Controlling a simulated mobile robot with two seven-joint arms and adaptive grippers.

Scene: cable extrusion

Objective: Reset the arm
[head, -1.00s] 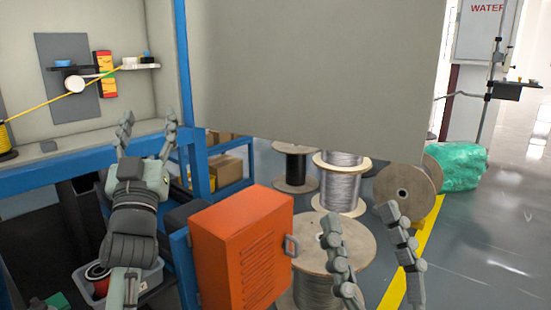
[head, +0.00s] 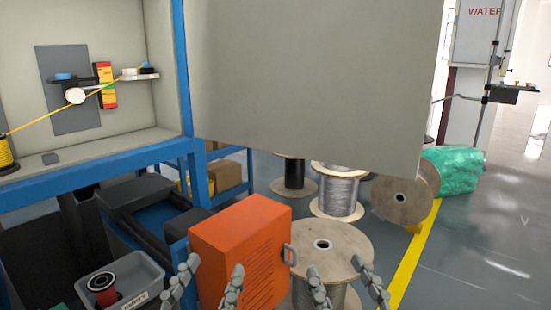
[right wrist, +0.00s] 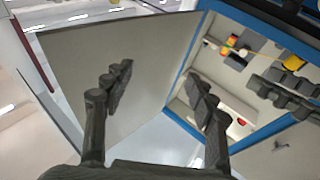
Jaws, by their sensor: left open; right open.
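My left gripper (head: 209,272) is low in the head view, in front of the orange box, with its two fingers apart and nothing between them. My right gripper (head: 345,275) is to its right, in front of a wooden-flanged cable spool, also open and empty. In the right wrist view, my right gripper (right wrist: 165,85) shows both fingers spread, with the grey door panel and the blue-framed cabinet beyond. Neither gripper touches anything that I can see. The rest of both arms is out of the head view.
An orange box (head: 243,245) with a handle stands at front centre. The grey door panel (head: 310,75) hangs across the upper middle. The blue-framed cabinet (head: 100,90) with a yellow cable is at left. Several spools (head: 322,250) stand behind. Open floor (head: 485,240) lies right.

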